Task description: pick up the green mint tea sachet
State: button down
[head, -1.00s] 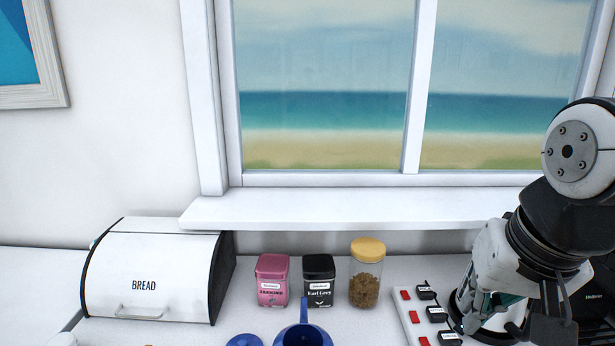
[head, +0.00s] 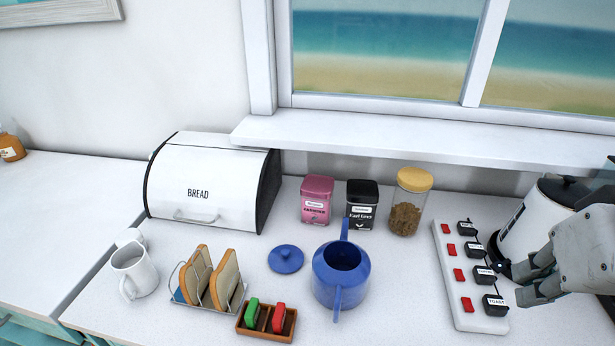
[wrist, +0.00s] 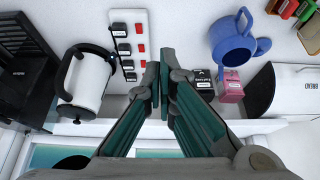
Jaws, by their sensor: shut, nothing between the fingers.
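The green sachet (head: 251,311) stands in the left compartment of a small wooden box (head: 266,338) at the front of the counter. A red sachet (head: 278,318) stands in the compartment beside it. The green sachet also shows at the top right of the wrist view (wrist: 304,9). My gripper (head: 517,283) is at the right in the head view, over the counter by the power strip and kettle, well right of the box. In the wrist view my gripper (wrist: 161,70) has its fingertips together with nothing between them.
A blue teapot (head: 340,280), its lid (head: 286,259) and a toast rack (head: 186,296) with toast stand near the box. The power strip (head: 468,280) and kettle (head: 535,221) are at the right. Two tins and a jar (head: 409,205) stand behind the teapot.

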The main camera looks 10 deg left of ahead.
aim_at(252, 313)
jog(key=k, duration=0.15)
jog(key=k+u, duration=0.35)
jog(key=k+j+u, duration=0.1)
jog(key=u, duration=0.25)
jog(key=l+u, duration=0.35)
jog(key=k+l+u, duration=0.1)
jog(key=l+u, duration=0.3)
jog(key=k+l+u, duration=0.15)
jog(key=l+u, duration=0.2)
jog(key=l, duration=0.15)
jog(key=k+l, duration=0.1)
jog(key=l, duration=0.25)
jog(key=k+l, duration=0.1)
jog(key=l, duration=0.2)
